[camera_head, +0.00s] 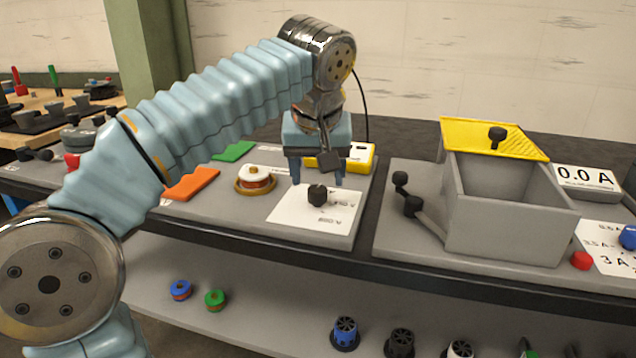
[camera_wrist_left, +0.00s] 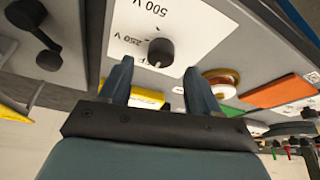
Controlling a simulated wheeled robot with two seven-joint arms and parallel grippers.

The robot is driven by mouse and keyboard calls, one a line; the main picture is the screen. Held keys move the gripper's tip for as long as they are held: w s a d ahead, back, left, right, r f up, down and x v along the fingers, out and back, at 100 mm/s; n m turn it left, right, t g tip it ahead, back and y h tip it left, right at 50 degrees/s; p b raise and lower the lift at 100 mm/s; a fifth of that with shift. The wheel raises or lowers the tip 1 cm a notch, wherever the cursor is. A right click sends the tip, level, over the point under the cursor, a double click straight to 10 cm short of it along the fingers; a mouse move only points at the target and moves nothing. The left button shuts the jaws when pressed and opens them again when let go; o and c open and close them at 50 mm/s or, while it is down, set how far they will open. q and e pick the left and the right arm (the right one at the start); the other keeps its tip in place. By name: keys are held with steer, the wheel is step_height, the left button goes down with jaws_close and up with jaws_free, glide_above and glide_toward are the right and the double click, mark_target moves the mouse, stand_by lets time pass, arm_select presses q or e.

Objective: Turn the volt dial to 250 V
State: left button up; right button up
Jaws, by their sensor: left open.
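The volt dial is a black knob (camera_head: 317,195) on a white plate (camera_head: 285,212) on the bench. The left wrist view shows the same black knob (camera_wrist_left: 160,51) with labels 500 V and 250 V beside it, and a third label partly hidden that seems to read OFF. A small light mark shows on the knob's side toward that third label, but I cannot tell its setting for sure. My left gripper (camera_head: 317,179) points down just above the knob, its open fingers on either side and apart from it. My right gripper is not in view.
A yellow meter box (camera_head: 358,157) stands just behind the plate. A grey bin (camera_head: 505,222) with a yellow lid and a black crank (camera_head: 412,206) stand to the right.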

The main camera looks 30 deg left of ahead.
mark_target(317, 188)
arm_select(q)
steer(key=shift+x, duration=1.75)
steer(key=shift+c, duration=0.4)
steer(key=c, duration=1)
steer(key=shift+o, duration=0.2)
